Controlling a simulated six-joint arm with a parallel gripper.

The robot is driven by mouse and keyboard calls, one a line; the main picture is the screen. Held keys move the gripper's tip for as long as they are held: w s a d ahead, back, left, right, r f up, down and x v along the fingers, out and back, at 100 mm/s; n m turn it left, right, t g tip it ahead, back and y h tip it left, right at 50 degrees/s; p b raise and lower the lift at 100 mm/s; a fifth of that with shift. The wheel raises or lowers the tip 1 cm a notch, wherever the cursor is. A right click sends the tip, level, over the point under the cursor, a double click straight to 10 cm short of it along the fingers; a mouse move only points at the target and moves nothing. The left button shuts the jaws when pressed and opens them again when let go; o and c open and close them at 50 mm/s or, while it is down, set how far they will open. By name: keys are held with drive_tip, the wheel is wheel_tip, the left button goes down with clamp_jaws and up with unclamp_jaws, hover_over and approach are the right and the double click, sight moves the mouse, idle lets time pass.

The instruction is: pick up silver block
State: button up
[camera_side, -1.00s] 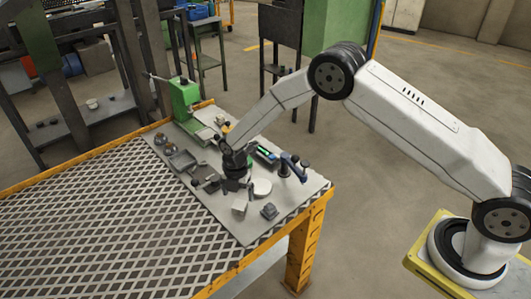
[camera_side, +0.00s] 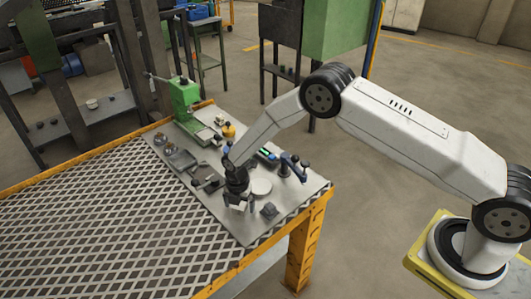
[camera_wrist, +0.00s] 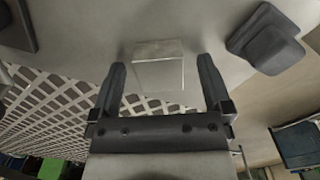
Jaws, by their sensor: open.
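The silver block (camera_wrist: 159,68) is a pale metallic cube on the grey plate, in the upper middle of the wrist view. In the side view my gripper hides most of it. My gripper (camera_wrist: 160,78) is open, with one dark finger on each side of the block in the wrist view and gaps between the fingers and the block. I cannot tell whether the fingertips are down at the block's height. In the side view my gripper (camera_side: 238,198) points down at the plate near its front end.
A dark grey stepped piece (camera_side: 269,210) sits to the right of the block; it also shows in the wrist view (camera_wrist: 268,40). A pale round disc (camera_side: 261,187), a blue-handled tool (camera_side: 292,167) and a green machine (camera_side: 186,98) stand on the plate (camera_side: 245,232). The mesh tabletop (camera_side: 100,220) is clear.

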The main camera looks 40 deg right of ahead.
drive_tip(key=shift+c, duration=0.2)
clamp_jaws()
drive_tip(key=shift+r, duration=0.15)
drive_tip(key=shift+r, duration=0.75)
drive_tip(key=s+d+r, duration=0.2)
drive_tip(key=s+r, duration=0.9)
drive_tip(key=s, duration=0.2)
drive_tip(key=shift+s+d+r, duration=0.15)
drive_tip(key=shift+s+d, duration=0.1)
drive_tip(key=shift+s, duration=0.15)
